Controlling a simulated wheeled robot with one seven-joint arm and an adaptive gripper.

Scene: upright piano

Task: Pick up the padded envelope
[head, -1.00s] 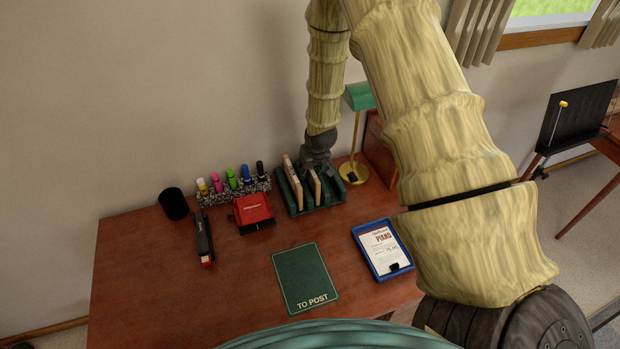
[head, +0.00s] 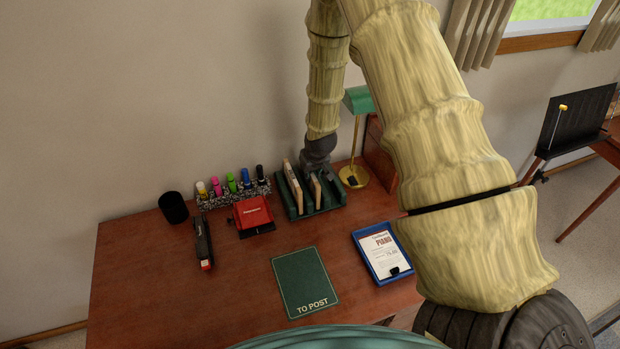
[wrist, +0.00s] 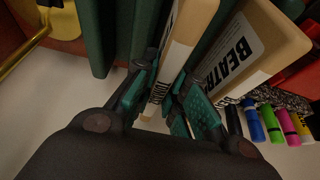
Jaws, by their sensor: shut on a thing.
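Two buff padded envelopes stand upright in a dark green slotted rack (head: 335,196). My gripper (wrist: 165,100) is shut on the padded envelope (wrist: 177,58) with a white label, partly hidden by the fingers. In the head view this is the right-hand envelope (head: 316,190), still between the rack's dividers. The other envelope (wrist: 262,38), with a label beginning "BEATR", is beside it and shows at the left in the head view (head: 292,184). In the head view my gripper (head: 320,172) is above the rack, its fingertips hard to make out.
A green mat reading "TO POST" (head: 305,280) lies on the desk in front. A blue tray with a card (head: 362,262) is to its right. A red punch (head: 252,213), several markers (head: 230,182), a stapler (head: 203,240) and black cup (head: 173,207) stand left. A brass lamp (head: 357,130) stands close right.

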